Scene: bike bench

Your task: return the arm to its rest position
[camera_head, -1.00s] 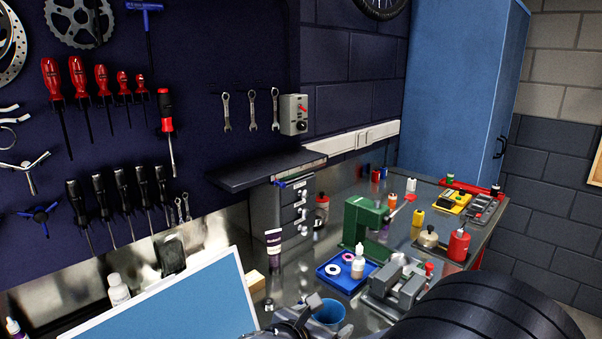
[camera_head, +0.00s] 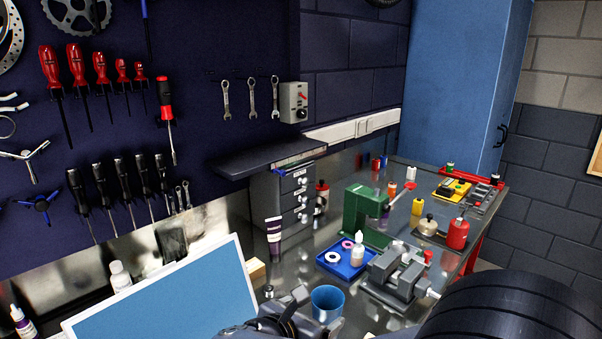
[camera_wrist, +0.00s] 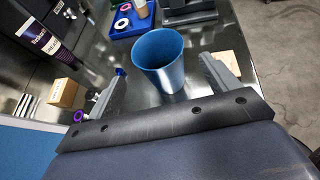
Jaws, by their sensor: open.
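My gripper (camera_wrist: 163,88) is open, its two grey fingers wide apart. A blue cup (camera_wrist: 160,55) stands upright on the bench and shows between and beyond the fingers in the wrist view. I cannot tell how high the fingers are above the bench. In the head view, part of my gripper shows at the bottom edge, just in front of the blue cup (camera_head: 327,303), and my dark arm covers the lower right corner.
A blue tray (camera_head: 331,266) with rolls and a bottle, a grey vise (camera_head: 398,275) and a green press (camera_head: 361,214) stand beyond the cup. A blue panel (camera_head: 170,300) is at left. A purple-white tube (camera_head: 273,235) stands near the drawer cabinet (camera_head: 285,195).

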